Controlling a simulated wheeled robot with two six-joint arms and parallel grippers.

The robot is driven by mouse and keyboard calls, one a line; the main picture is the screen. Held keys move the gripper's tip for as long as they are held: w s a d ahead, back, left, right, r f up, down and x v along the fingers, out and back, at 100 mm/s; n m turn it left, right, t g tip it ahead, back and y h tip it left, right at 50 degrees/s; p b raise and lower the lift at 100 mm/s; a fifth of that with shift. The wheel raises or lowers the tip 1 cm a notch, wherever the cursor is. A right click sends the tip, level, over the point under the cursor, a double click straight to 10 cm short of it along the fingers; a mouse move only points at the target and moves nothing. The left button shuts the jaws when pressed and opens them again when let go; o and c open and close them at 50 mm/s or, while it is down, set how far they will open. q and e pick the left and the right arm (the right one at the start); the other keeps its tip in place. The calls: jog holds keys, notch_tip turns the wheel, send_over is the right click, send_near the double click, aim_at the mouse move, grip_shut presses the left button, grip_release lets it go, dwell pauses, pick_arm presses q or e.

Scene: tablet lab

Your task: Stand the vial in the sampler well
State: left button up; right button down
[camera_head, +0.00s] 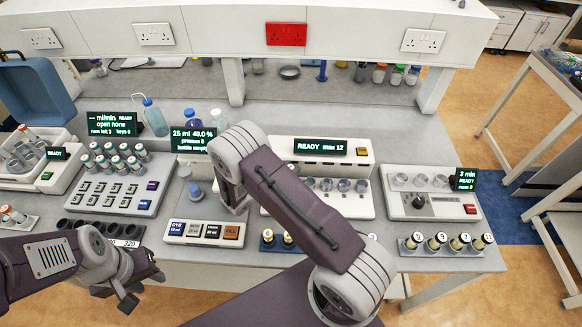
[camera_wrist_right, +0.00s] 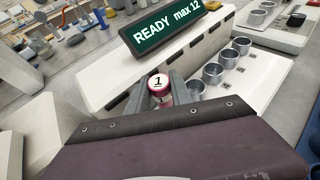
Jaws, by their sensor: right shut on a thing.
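The vial (camera_wrist_right: 159,84) has a white cap marked 1 and a pink-red band. It shows in the right wrist view between the fingers of my right gripper (camera_wrist_right: 161,92), which is shut on it. Its lower part is hidden by my wrist. The unit reading "READY max 12" (camera_head: 320,147) has a row of round metal wells (camera_head: 327,185). In the wrist view the wells (camera_wrist_right: 212,73) run up and to the right of the vial. In the head view my right arm hides the vial. My left gripper (camera_head: 142,290) is open and empty at the front left table edge.
A rack of capped vials (camera_head: 115,165) and a dark holder (camera_head: 100,230) stand at the left. A button panel (camera_head: 205,232) lies at the front middle. A unit with a knob (camera_head: 430,200) and a rack of numbered vials (camera_head: 445,245) are at the right.

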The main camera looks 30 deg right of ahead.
jog(key=shift+f+b, duration=0.3)
jog(key=shift+f, duration=0.55)
jog(key=shift+s+d+f, duration=0.1)
jog(key=shift+s+f, duration=0.1)
jog(key=shift+s, duration=0.45)
jog(key=shift+w+f, duration=0.15)
jog(key=shift+w, duration=0.1)
jog(key=c, duration=1.5)
grip_release()
jog(key=shift+w+d, duration=0.1)
jog(key=shift+w, duration=0.1)
jog(key=o, duration=0.4)
jog(key=shift+o, duration=0.2)
jog(key=shift+s+r, duration=0.2)
jog(key=shift+s, duration=0.05)
pick_arm(q)
jog(key=shift+s+d+f, duration=0.2)
jog(key=shift+s+f, duration=0.2)
jog(key=shift+f, duration=0.3)
pick_arm(e)
jog(key=shift+w, duration=0.1)
